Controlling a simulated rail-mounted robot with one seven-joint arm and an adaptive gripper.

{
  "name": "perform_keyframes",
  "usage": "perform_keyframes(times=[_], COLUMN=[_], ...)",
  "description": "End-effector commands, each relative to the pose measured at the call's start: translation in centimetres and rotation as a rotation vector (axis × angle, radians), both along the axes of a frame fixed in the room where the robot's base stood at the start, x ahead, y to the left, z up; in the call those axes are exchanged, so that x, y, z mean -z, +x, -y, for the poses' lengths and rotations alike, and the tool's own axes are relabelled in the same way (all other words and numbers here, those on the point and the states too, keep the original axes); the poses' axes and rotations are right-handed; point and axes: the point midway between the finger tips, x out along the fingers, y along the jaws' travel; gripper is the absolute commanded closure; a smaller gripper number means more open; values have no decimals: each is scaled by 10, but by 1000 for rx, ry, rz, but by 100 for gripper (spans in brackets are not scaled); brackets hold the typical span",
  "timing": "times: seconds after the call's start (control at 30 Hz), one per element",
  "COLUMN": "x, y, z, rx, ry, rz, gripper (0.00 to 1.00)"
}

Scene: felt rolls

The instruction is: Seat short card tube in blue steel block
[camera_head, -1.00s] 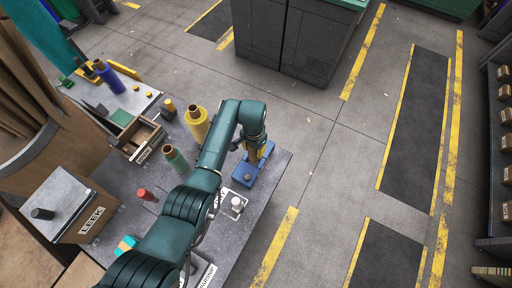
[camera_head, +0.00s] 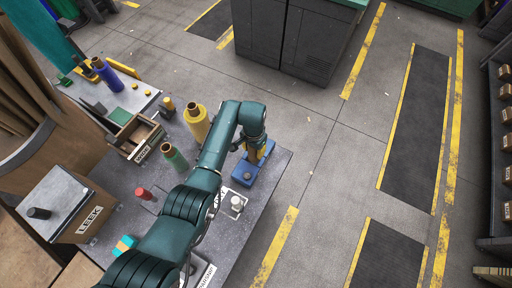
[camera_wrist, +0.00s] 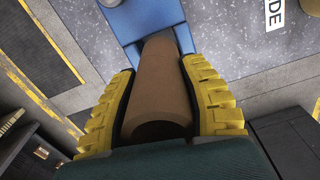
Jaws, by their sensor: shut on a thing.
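The short card tube (camera_wrist: 160,85) is brown and sits between the yellow-padded jaws of my gripper (camera_wrist: 163,110) in the wrist view. The jaws are shut on its sides. The blue steel block (camera_wrist: 145,17) lies just beyond the tube's far end in the wrist view. In the head view the blue block (camera_head: 247,176) is at the right edge of the bench, with my gripper (camera_head: 252,150) over its far part. Whether the tube's lower end is inside the block or above it is hidden.
On the grey bench (camera_head: 215,240), a small pale round piece (camera_head: 237,202) stands near the block. A yellow roll (camera_head: 197,122), a green roll (camera_head: 174,157) and a red piece (camera_head: 144,193) stand left of my arm. An open wooden box (camera_head: 139,138) is farther left.

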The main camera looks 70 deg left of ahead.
Motion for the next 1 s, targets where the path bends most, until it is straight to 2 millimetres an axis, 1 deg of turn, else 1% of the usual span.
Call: perform_keyframes(times=[1.0], x=[13], y=[0], z=[0], rx=[0], ry=[0], rz=[0], gripper=[96])
